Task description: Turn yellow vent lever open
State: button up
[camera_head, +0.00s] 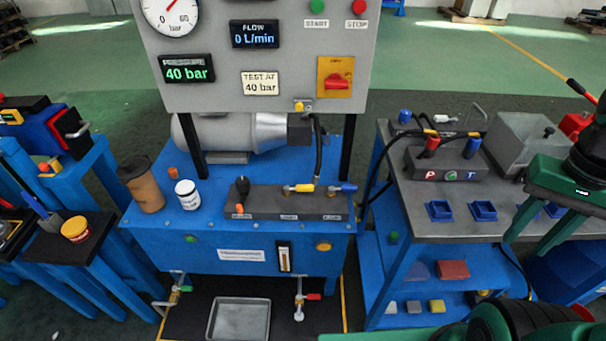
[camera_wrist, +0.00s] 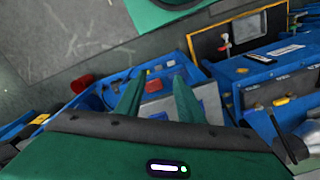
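The yellow vent lever (camera_head: 299,188) sits on a dark valve block (camera_head: 284,204) on top of the blue bench (camera_head: 232,235) in the head view. It lies about level along the block, between a black knob (camera_head: 243,186) and a blue lever (camera_head: 347,187). My gripper (camera_head: 531,238) is at the right of the head view, over the side bench and well away from the lever. In the wrist view my gripper (camera_wrist: 154,89) has its two green fingers spread apart with nothing held between them.
A grey panel (camera_head: 225,88) stands over the bench, showing 40 bar and 0 L/min. A brown cup (camera_head: 143,188) and white jar (camera_head: 188,195) stand left of the block. The side bench (camera_head: 420,198) carries a hose block (camera_head: 445,163) and blue trays (camera_head: 440,210).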

jog(key=shift+d, duration=0.3)
jog(key=shift+w, duration=0.1)
